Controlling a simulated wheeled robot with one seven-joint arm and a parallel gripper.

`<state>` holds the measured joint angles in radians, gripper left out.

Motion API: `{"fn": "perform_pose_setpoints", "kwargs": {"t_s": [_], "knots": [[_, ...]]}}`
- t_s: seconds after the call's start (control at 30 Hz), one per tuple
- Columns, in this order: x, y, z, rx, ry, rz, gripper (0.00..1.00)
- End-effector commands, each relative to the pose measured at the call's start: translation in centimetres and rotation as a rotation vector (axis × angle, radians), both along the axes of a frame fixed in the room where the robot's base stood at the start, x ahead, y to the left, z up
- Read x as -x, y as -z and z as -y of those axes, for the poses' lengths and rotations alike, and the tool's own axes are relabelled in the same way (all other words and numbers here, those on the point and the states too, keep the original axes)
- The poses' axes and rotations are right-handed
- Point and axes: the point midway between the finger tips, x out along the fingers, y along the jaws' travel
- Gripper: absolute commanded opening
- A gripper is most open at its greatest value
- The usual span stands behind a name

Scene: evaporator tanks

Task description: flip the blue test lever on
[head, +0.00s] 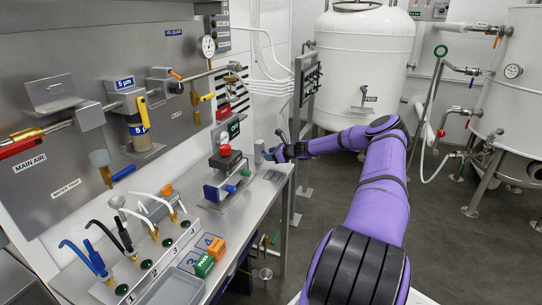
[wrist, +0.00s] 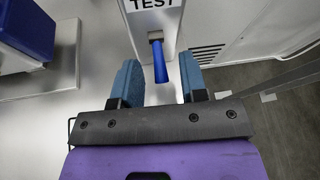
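The blue test lever (wrist: 159,62) shows in the wrist view, hanging downward in the picture from a grey housing (wrist: 166,24) marked TEST. My gripper (wrist: 159,76) is open, with one blue-padded finger on each side of the lever. Gaps show between the lever and both fingers, so it is not gripped. In the head view my gripper (head: 276,152) is at the right end of the steel bench, beside the small grey housing (head: 259,151). The lever cannot be made out clearly there.
The steel bench (head: 258,200) carries a device with a red knob (head: 225,150) left of my gripper. Hoses and green and orange blocks (head: 204,265) are nearer. A gauge panel stand (head: 308,80) and white tank (head: 362,60) stand behind. Floor right of the bench is open.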

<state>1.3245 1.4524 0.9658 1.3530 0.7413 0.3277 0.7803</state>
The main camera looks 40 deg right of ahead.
Motion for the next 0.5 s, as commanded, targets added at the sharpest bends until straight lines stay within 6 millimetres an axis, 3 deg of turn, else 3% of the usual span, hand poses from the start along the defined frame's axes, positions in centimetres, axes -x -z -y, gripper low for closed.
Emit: {"fn": "perform_pose_setpoints", "kwargs": {"t_s": [0.03, 0.17, 0.5], "knots": [[0.01, 0.0, 0.0, 0.0, 0.0, 0.0, 0.29], [0.01, -0.01, 0.0, 0.0, 0.0, 0.0, 0.0], [0.0, -0.15, -0.03, 0.01, -0.001, -0.02, 0.0]]}}
